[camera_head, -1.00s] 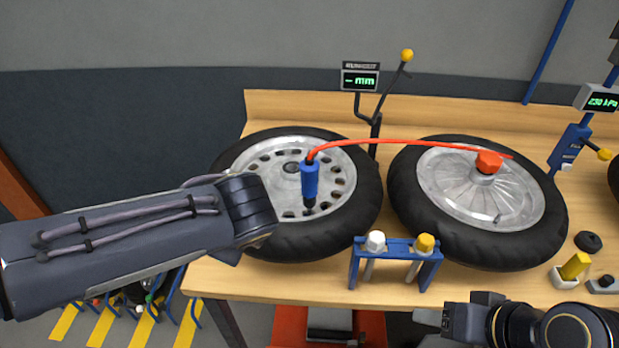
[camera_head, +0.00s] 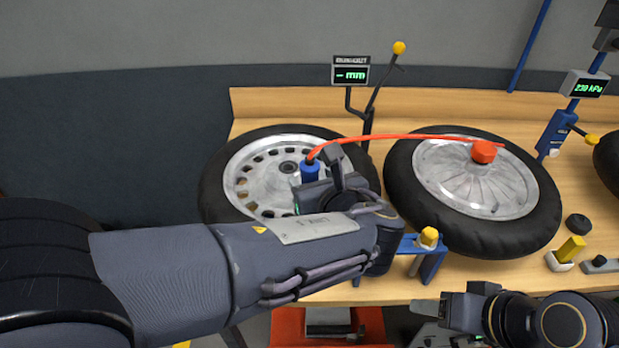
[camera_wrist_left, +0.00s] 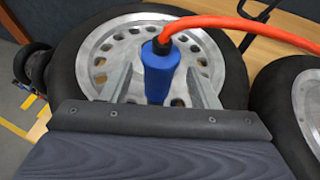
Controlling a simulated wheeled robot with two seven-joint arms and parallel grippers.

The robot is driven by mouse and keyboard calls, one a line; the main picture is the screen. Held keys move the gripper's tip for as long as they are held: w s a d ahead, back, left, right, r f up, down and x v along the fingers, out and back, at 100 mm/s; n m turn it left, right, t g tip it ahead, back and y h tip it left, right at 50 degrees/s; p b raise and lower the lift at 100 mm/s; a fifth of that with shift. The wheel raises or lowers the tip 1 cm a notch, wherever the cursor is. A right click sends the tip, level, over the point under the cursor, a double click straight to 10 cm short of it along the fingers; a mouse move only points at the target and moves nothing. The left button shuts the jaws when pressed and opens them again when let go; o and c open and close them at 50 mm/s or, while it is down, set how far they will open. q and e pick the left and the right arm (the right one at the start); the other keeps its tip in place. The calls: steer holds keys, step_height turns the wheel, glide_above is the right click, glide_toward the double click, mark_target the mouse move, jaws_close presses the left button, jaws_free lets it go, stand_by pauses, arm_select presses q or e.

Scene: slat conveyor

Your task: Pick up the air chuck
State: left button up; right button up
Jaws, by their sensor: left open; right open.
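The air chuck is a blue cylinder (camera_head: 310,172) with a black top and a red hose (camera_head: 400,137), upright over the left wheel (camera_head: 260,150). My left gripper (camera_head: 322,188) is at the chuck, its body covering the chuck's lower part in the head view. In the left wrist view the chuck (camera_wrist_left: 160,78) stands between the two spread grey fingers (camera_wrist_left: 160,88), with a gap showing on each side; its lower end is hidden. My right gripper (camera_head: 448,312) is open and away from the chuck, low at the right by the bench front.
A second wheel (camera_head: 475,205) lies to the right, with an orange-red knob (camera_head: 484,152) on it at the hose end. A blue stand with a yellow cap (camera_head: 429,237) is partly behind my left arm. A gauge display (camera_head: 351,75) and a pressure display (camera_head: 587,86) stand at the back.

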mark_target(308, 174)
arm_select(q)
steer(key=x, duration=0.4)
steer(key=shift+f, duration=0.15)
jaws_close()
